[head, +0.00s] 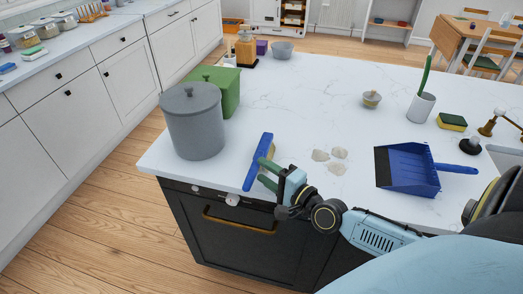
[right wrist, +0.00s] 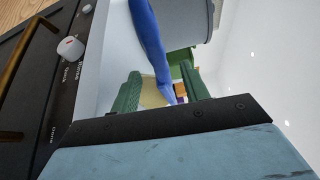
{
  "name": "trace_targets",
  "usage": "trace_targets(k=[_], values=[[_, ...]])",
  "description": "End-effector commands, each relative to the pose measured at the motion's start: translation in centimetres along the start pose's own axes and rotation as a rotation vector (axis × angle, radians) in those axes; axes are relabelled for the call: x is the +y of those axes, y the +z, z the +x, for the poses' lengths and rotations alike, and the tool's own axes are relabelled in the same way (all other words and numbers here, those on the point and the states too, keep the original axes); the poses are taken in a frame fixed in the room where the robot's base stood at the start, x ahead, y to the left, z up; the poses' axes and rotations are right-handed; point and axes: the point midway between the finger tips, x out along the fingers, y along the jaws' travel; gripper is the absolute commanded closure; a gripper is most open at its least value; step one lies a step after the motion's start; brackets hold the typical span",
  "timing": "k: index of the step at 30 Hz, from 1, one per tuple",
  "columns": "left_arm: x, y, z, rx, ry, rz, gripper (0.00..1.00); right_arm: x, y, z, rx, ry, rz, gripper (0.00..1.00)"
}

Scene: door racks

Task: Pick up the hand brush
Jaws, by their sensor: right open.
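The hand brush (head: 264,147), blue with pale bristles, is at the front edge of the white island counter. It also shows in the right wrist view (right wrist: 149,40), passing between the two green fingers. My right gripper (head: 267,174) is open at the brush, with its fingers on either side of it. The fingers hide part of the brush in the head view. I cannot tell whether they touch it. My left gripper is not in view.
A grey lidded canister (head: 195,125) and a green bin (head: 226,92) stand left of the brush. Pale crumbs or shards (head: 338,153) and a blue dustpan (head: 408,172) lie to the right. A dark oven front (head: 235,228) is below the counter edge. The counter's middle is clear.

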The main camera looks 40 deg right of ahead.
Motion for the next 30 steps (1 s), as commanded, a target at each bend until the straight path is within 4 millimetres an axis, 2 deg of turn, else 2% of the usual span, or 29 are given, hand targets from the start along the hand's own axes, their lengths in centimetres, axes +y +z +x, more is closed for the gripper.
trace_targets(k=[8,18,27,30], values=[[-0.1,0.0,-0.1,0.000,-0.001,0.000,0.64,-0.1,0.0,1.8,-0.001,-0.001,0.000,0.55],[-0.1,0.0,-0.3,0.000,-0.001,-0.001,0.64,0.0,-0.2,5.9,-0.001,0.000,-0.001,0.55],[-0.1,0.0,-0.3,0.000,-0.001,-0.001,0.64,0.0,-0.2,6.2,-0.001,0.001,-0.001,0.55],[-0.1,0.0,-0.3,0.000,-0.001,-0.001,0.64,0.0,-0.2,6.2,-0.001,0.001,-0.001,0.68]])
